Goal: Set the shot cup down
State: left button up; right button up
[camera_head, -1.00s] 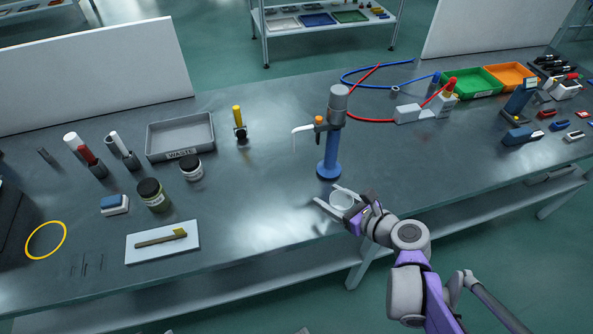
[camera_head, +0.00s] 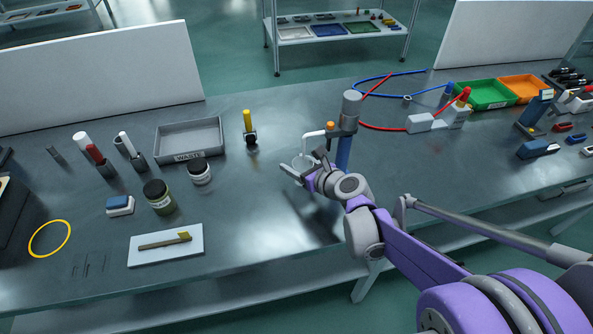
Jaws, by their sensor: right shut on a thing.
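The shot cup (camera_head: 302,163) is a small, pale, translucent cup. It is between the fingers of my right gripper (camera_head: 299,169), which is shut on it. The gripper and cup are in the middle of the view, just left of the blue dispensing column (camera_head: 343,152) and near its white spout (camera_head: 312,134). The wrist covers part of the cup and the column's base. I cannot tell the exact height of the cup over the bench. My left gripper is not in view.
The grey bench (camera_head: 245,215) is clear left of the gripper. A yellow-handled tool (camera_head: 248,122) stands behind it. A yellow ring (camera_head: 49,239) marks the far-left bench.

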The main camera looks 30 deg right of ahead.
jog(key=shift+f, duration=1.35)
jog(key=shift+f+b, duration=0.2)
jog(key=shift+b, duration=0.15)
jog(key=o, duration=1.3)
jog(key=shift+s+r, duration=0.1)
jog(key=shift+r, duration=0.25)
jog(key=p+v, duration=0.2)
jog(key=v, duration=1)
jog(key=shift+f+p, duration=0.1)
jog(key=shift+p, duration=0.3)
